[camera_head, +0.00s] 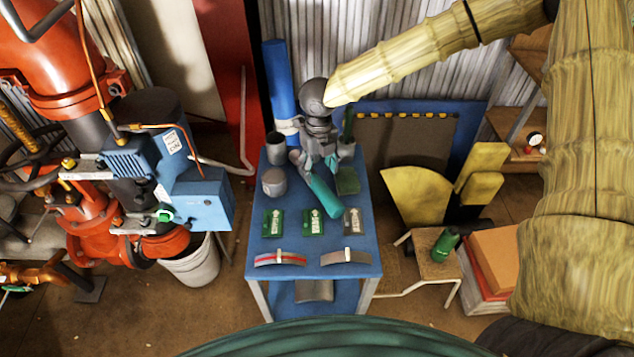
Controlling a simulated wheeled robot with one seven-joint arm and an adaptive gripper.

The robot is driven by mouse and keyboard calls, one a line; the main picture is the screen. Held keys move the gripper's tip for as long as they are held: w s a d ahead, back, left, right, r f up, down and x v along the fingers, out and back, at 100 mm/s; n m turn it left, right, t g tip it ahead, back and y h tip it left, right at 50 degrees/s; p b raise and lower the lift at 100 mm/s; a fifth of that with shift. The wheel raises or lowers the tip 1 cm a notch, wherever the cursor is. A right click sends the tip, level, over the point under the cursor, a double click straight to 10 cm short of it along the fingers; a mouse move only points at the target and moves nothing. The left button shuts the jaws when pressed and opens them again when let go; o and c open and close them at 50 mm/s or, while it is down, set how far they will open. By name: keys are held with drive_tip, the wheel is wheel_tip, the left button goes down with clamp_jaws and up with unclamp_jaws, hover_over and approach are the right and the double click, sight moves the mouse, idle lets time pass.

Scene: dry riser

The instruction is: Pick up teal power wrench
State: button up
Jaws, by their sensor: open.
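The teal power wrench (323,196) lies slanted on the blue table (285,220), its lower end pointing down and right. My gripper (315,164) is open, pointing down over the upper end of the wrench, with its fingers on either side of that end. The gripper hides part of the wrench's upper end. I cannot tell whether the fingers touch it.
Close by on the table are a grey cup (276,147), a round grey container (274,181) and a green block (347,181). Several small boxes (313,222) and two curved strips (280,258) lie nearer the front. A red pipe assembly (90,215) stands left.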

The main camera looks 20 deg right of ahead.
sight(317, 179)
drive_tip(key=f, duration=0.1)
drive_tip(key=f+p, duration=0.1)
drive_tip(key=s+f, duration=0.1)
drive_tip(key=shift+a+f, duration=0.1)
drive_tip(key=shift+a, duration=0.15)
drive_tip(key=shift+w+a+f, duration=0.1)
drive_tip(key=shift+w+f, duration=0.05)
drive_tip(key=shift+f, duration=0.35)
drive_tip(key=shift+w+f, duration=0.15)
drive_tip(key=shift+f, duration=0.35)
drive_tip(key=shift+s+r, duration=0.1)
drive_tip(key=shift+s, duration=0.1)
drive_tip(key=shift+w, duration=0.1)
clamp_jaws()
